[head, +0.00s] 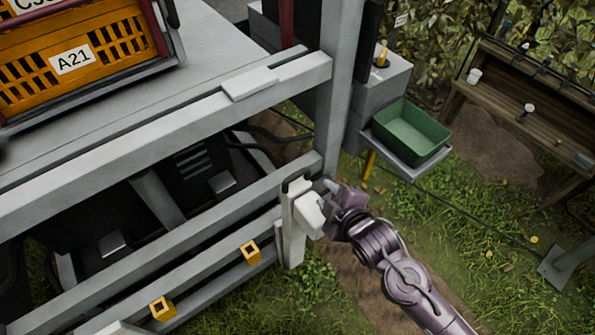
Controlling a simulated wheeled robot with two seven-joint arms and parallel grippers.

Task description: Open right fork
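My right gripper (325,196) comes in from the lower right, with my purple arm behind it. It is at a white block (308,214) on the upper part of a short pale upright (292,236), at the right end of the grey rails. The fingertips are by the block, but I cannot tell whether they touch or grip it. No part is clearly marked as the right fork; this upright is the part nearest my gripper. My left gripper is not in view.
Grey rails (200,222) with yellow square brackets (250,252) run along the machine's side. An orange crate (112,58) labelled A21 sits on its deck. A green bin (410,132) stands on a grey shelf behind my gripper. A wooden bench (515,90) is at right. Grass lies below.

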